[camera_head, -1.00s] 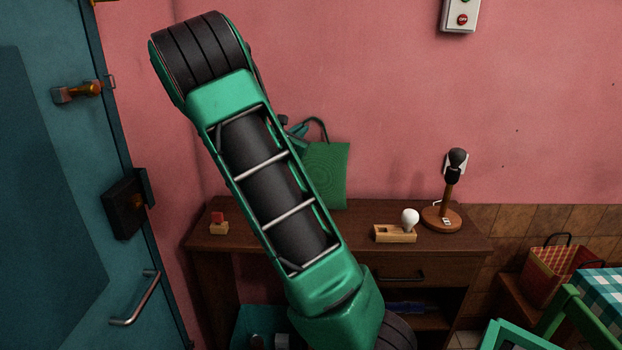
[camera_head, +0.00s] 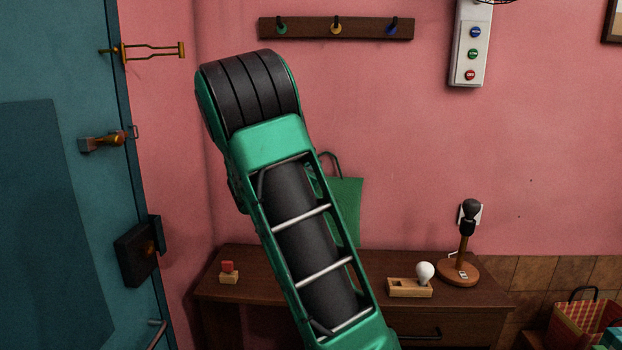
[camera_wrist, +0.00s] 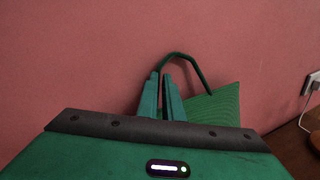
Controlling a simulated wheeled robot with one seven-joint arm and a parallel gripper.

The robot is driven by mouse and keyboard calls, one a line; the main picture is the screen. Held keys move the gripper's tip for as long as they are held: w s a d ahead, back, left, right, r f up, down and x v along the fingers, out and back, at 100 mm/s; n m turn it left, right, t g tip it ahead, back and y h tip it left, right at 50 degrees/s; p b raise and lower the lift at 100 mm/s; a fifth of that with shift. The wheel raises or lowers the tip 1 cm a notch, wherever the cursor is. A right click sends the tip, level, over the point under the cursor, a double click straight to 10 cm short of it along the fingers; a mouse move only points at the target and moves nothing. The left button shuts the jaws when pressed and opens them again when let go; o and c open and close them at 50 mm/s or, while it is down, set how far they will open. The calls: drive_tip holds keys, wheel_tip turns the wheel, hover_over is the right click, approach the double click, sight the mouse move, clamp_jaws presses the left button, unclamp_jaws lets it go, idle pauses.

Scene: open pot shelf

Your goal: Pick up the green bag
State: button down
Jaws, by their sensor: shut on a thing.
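The green bag (camera_head: 348,208) hangs at the back of the brown desk, near the pink wall, partly hidden behind my arm in the head view. In the wrist view the bag (camera_wrist: 216,104) is just right of my gripper (camera_wrist: 162,92), with its dark green handle (camera_wrist: 188,58) arching up and over to the fingers. My gripper is shut on the handle. In the head view my fingers are hidden behind my arm. The bag's lower edge is close to the desk's back edge, and I cannot tell how large any gap is.
The brown desk (camera_head: 270,262) carries a red-topped block (camera_head: 228,272), a wooden block with a white bulb (camera_head: 410,288) and a lamp (camera_head: 463,245). A hook rail (camera_head: 310,28) and a button box (camera_head: 470,50) are on the wall. The blue door (camera_head: 60,180) stands left.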

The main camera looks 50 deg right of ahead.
drive_tip(key=shift+r, duration=0.85)
drive_tip(key=s+a, duration=1.2)
drive_tip(key=a, duration=0.3)
drive_tip(key=shift+s, duration=0.35)
